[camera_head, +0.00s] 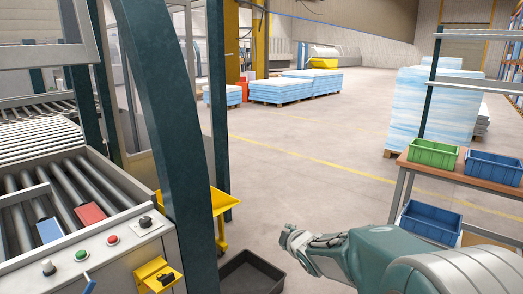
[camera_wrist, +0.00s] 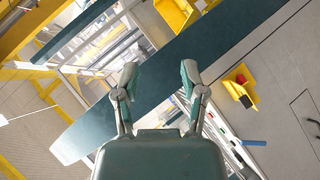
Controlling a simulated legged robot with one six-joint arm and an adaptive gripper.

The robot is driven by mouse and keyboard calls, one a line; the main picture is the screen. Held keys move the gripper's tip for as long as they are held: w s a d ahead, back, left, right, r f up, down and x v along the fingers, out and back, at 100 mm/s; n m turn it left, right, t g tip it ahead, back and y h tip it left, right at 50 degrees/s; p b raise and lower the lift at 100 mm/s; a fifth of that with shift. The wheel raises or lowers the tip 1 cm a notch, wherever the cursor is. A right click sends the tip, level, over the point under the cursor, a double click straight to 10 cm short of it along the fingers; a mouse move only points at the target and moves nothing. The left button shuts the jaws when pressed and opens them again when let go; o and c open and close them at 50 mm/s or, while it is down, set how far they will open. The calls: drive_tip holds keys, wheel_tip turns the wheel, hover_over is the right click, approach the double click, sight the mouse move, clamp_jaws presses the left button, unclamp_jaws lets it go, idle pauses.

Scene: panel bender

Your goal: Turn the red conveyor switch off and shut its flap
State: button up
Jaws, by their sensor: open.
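A small yellow switch box (camera_head: 155,274) is on the front of the grey conveyor cabinet at the lower left, with a dark part on it. In the wrist view the yellow box (camera_wrist: 236,76) shows right of my fingers, with a dark inside and a small red part (camera_wrist: 246,102), likely the switch. Its yellow flap appears to stand open; the switch's setting cannot be told. My gripper (camera_head: 291,240) is well to the right of the box. In the wrist view my gripper (camera_wrist: 160,78) has its two fingers apart with nothing between them.
A thick dark green post (camera_head: 165,130) stands between the cabinet and my gripper. A black tray (camera_head: 248,277) lies on the floor. A bench with bins (camera_head: 433,153) is at right.

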drive_tip(key=s+d+r+m+g+h, duration=0.1)
drive_tip(key=s+d+r+m+h, duration=0.2)
drive_tip(key=s+d+r+m, duration=0.4)
drive_tip(key=s+d+f+m+g, duration=0.1)
drive_tip(key=s+m+g, duration=0.4)
drive_tip(key=s, duration=2.3)
drive_tip(key=f+m, duration=0.1)
drive_tip(key=m, duration=0.3)
drive_tip(key=shift+d+f+g, duration=0.2)
drive_tip(key=shift+d+g, duration=0.1)
drive_tip(key=shift+d, duration=0.1)
drive_tip(key=c, duration=0.7)
drive_tip(key=shift+w, duration=0.1)
clamp_jaws()
